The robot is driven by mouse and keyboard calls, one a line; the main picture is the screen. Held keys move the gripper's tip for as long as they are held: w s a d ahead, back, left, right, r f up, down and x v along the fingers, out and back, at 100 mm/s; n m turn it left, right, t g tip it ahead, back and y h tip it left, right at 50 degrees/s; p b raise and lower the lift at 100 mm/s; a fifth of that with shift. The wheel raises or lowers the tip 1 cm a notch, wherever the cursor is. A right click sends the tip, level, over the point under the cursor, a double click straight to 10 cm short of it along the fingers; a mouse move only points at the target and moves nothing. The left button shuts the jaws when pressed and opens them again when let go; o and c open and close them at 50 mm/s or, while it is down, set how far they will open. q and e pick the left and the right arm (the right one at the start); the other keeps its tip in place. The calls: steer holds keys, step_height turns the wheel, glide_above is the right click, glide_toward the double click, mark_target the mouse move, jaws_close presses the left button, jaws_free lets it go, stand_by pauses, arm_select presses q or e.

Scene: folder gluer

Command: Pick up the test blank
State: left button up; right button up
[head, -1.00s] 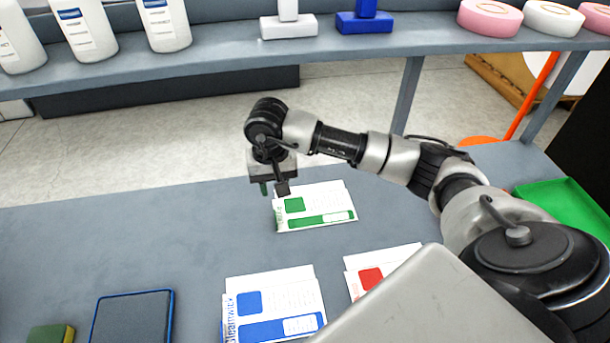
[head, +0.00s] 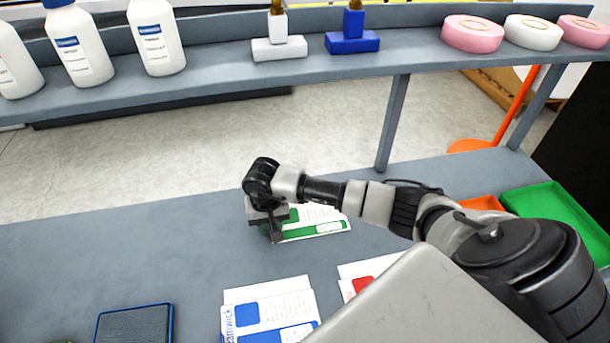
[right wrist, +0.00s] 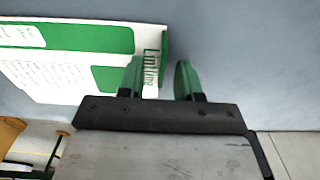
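A white folded carton blank with green print (head: 318,222) lies on the grey bench in the middle of the head view; I take it as the test blank, though no label says so. My right gripper (head: 274,236) is at its left end and hides part of it. In the right wrist view the two green-padded fingers (right wrist: 159,80) are apart. The green-edged end of the blank (right wrist: 75,70) reaches into the gap between them, one finger overlapping it in view. Whether they touch it I cannot tell. My left gripper is not in view.
A blue-printed blank (head: 265,312) and a partly hidden red-printed blank (head: 354,270) lie nearer. A dark blue-edged pad (head: 134,325) lies at front left. A green tray (head: 560,215) and an orange tray (head: 482,203) stand right. A shelf (head: 210,82) with bottles and tape rolls runs behind.

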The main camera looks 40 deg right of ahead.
jaws_close()
stand_by(0.4)
